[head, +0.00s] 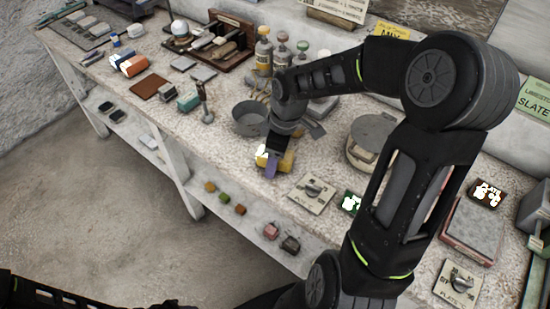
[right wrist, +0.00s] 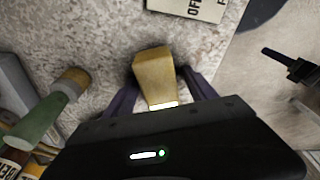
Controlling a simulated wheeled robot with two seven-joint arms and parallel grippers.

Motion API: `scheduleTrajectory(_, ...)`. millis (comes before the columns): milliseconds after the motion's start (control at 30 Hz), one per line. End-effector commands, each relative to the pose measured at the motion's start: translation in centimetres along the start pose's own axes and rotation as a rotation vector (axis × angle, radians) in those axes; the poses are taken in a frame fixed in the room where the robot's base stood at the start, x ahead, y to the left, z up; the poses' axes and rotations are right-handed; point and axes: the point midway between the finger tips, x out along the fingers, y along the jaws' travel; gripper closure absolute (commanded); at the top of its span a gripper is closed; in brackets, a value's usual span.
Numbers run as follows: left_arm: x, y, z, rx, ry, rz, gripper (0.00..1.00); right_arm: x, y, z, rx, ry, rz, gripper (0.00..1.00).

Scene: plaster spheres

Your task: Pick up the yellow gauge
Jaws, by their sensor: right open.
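The yellow gauge (head: 287,160) is a small yellow block on the speckled bench near its front edge. In the right wrist view the gauge (right wrist: 155,72) lies between the two purple fingers, with a bright white strip at its near end. My right gripper (head: 271,163) is over it from above, open, one finger on each side. The wrist view shows the gripper (right wrist: 160,88) with a gap by the fingers; I cannot tell whether either touches. The gripper and arm hide part of the gauge in the head view. My left gripper is out of view.
A grey pot (head: 250,119) stands just behind the gripper. A switch plate (head: 311,194) lies to its right, and a round lidded container (head: 371,140) stands behind that. Several bottles (head: 264,52) stand at the back. The lower shelf (head: 215,180) holds small coloured blocks.

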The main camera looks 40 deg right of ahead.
Motion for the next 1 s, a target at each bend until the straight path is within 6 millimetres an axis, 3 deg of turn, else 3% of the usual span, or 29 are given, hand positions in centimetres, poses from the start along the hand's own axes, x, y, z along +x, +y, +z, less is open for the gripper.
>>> scheduleTrajectory(167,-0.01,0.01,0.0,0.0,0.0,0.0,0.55,0.0,0.0,0.0,0.0,0.0,0.0,0.35)
scheduleTrajectory(1000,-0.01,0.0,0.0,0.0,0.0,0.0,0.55,-0.01,0.01,0.0,0.0,0.0,0.0,1.0)
